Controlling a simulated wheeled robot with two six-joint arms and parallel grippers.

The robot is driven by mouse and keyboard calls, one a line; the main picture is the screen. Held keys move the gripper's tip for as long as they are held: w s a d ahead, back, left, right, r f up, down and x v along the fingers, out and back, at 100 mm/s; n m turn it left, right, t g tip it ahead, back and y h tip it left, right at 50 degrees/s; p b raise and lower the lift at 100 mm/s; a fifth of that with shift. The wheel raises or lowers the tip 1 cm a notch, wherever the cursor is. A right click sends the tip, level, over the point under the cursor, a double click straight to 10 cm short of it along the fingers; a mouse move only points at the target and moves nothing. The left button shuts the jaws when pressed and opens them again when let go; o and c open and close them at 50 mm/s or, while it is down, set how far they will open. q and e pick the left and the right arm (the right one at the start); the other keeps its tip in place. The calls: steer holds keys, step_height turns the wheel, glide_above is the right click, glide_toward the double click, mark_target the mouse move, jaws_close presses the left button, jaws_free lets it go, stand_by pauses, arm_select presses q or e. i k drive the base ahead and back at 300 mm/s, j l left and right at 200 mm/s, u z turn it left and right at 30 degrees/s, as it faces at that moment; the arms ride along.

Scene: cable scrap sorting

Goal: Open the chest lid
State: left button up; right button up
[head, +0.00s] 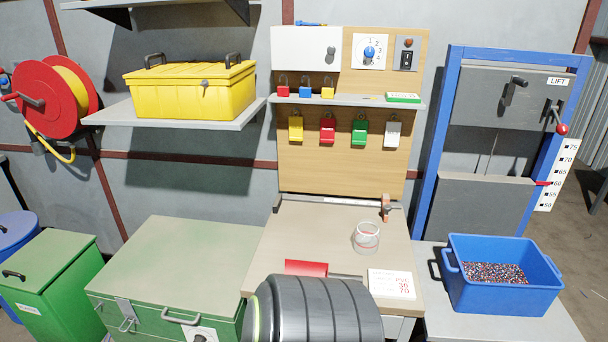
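A green chest (175,262) stands at the lower left of centre in the head view, and its flat lid lies shut. A metal latch (126,314) hangs at the left of its front. A grey handle (181,319) is at the front edge, with a pale plate with a dark round part (200,335) just below it, cut by the frame edge. Neither of my grippers is in view. A dark ribbed cylinder, which may be part of me, covers the bottom centre beside the chest.
A green bin (48,270) stands left of the chest. A workbench (330,235) with a glass jar (367,238) is to the right. A shelf (100,115) with a yellow box (190,92) hangs above. A blue crate (502,310) of granules sits far right. The chest's lid top is clear.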

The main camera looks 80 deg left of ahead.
mark_target(198, 268)
steer(key=u, duration=3.65)
steer(key=i+j+u, duration=0.15)
steer(key=i+j+z, duration=0.15)
steer(key=i+j, duration=0.15)
steer(key=i+j+z, duration=0.15)
steer(key=i+j, duration=0.15)
steer(key=j, duration=0.2)
steer(key=i+j+z, duration=0.15)
steer(key=j, duration=0.3)
steer(key=i+z, duration=0.1)
steer(key=z, duration=0.7)
